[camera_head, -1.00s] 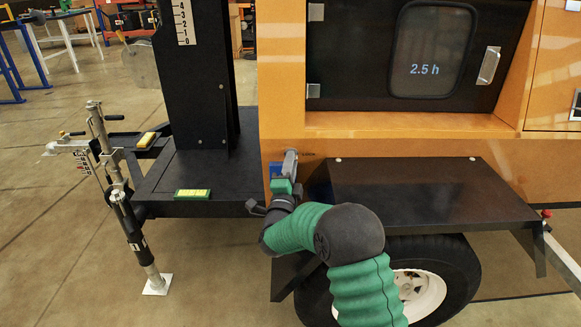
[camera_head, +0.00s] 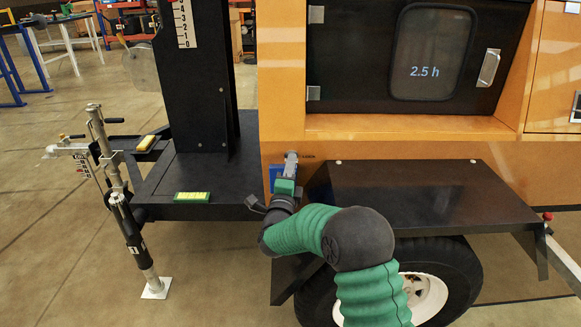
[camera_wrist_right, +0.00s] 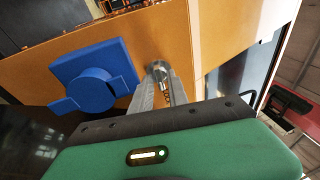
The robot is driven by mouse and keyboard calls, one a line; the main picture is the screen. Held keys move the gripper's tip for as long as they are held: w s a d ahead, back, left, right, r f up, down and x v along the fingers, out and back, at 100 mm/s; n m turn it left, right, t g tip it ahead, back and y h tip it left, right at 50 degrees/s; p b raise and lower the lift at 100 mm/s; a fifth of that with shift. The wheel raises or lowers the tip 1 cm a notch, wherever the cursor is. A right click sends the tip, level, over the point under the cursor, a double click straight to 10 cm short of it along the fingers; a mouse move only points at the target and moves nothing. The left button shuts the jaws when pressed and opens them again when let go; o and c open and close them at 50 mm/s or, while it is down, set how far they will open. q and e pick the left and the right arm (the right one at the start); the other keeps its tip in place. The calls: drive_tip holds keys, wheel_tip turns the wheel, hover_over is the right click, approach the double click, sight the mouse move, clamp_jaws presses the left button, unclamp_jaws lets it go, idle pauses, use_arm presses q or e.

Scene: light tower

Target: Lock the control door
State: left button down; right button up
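The black control door (camera_head: 350,60) with a window reading "2.5 h" is closed flush in the orange housing. Its silver handle (camera_head: 488,68) is at the door's right side. My right gripper (camera_head: 291,160) is at the orange panel below and left of the door. In the right wrist view, its two grey fingers (camera_wrist_right: 161,92) are close together around a small silver and brass metal piece (camera_wrist_right: 158,70) at the panel. Whether that piece is a key or a lock is unclear. My left gripper is not in view.
A blue square fixture with a knob (camera_wrist_right: 95,80) sits just left of the fingers. The black fender (camera_head: 420,195) and the wheel (camera_head: 455,275) are below right. A yellow-green block (camera_head: 192,197) lies on the black platform (camera_head: 190,165).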

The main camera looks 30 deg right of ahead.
drive_tip(key=shift+o, duration=1)
drive_tip(key=shift+s+d+f, duration=0.1)
drive_tip(key=shift+d+f, duration=0.05)
drive_tip(key=shift+f, duration=0.15)
drive_tip(key=shift+r, duration=0.1)
drive_tip(key=shift+r, duration=0.1)
drive_tip(key=shift+a, duration=0.2)
drive_tip(key=p+v, duration=0.5)
drive_tip(key=v, duration=1.1)
drive_tip(key=shift+s, duration=0.2)
drive_tip(key=shift+w+a, duration=0.1)
drive_tip(key=shift+a, duration=0.1)
